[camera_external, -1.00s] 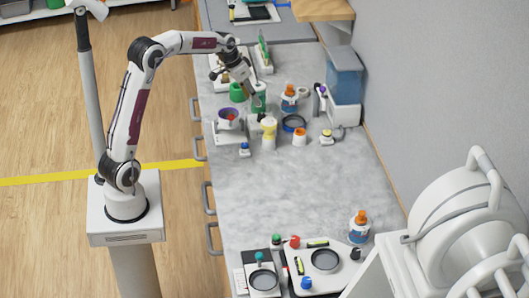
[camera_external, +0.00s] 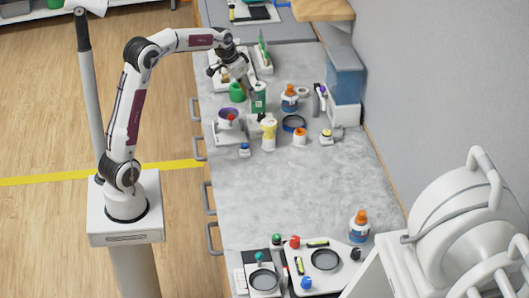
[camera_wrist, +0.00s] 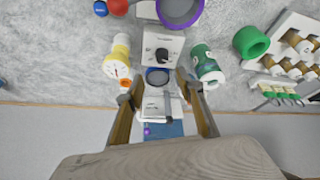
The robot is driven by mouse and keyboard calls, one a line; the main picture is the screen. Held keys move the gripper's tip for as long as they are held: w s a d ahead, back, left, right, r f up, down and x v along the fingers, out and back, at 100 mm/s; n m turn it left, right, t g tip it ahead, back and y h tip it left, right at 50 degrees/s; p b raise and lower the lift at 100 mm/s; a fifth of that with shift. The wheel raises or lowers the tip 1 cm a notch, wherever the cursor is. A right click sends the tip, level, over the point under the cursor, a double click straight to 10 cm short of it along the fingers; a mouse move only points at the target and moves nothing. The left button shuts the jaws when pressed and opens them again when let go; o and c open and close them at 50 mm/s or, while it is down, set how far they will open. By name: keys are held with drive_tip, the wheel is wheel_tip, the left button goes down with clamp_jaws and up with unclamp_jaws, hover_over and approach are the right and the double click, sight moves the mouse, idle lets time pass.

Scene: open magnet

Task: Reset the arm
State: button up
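My gripper (camera_external: 246,88) hangs over the far part of the grey bench, close to the green bottle (camera_external: 259,97). In the wrist view my gripper (camera_wrist: 157,92) shows two fingers spread apart with nothing held between them. A white device with a black knob (camera_wrist: 163,54) lies ahead of the fingers. The green bottle also shows in the wrist view (camera_wrist: 205,65), right of the fingers. A yellow and white bottle (camera_wrist: 117,58) is on their left. My arm is bent and reaches out from its white pedestal on the left.
A blue bin (camera_external: 343,77) is at the wall. The middle of the bench (camera_external: 290,190) is clear. A white tray (camera_external: 338,255) sits at the near end.

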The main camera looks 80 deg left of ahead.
drive_tip(key=s+d+r+m, duration=0.1)
drive_tip(key=s+d+r, duration=0.15)
drive_tip(key=d, duration=0.45)
drive_tip(key=s+d+r, duration=0.1)
drive_tip(key=s+d, duration=0.3)
drive_tip(key=d, duration=0.3)
drive_tip(key=s+d+r+m, duration=0.1)
drive_tip(key=s+d+r, duration=0.15)
drive_tip(key=d, duration=0.45)
drive_tip(key=s+d+f+m, duration=0.1)
drive_tip(key=s+d+f, duration=0.1)
drive_tip(key=s+d, duration=0.3)
drive_tip(key=s+d+f+m+t+h, duration=0.1)
drive_tip(key=s+d, duration=0.4)
drive_tip(key=s, duration=0.6)
drive_tip(key=shift+s+d+f, duration=0.15)
drive_tip(key=shift+d+f, duration=0.1)
drive_tip(key=shift+f, duration=0.65)
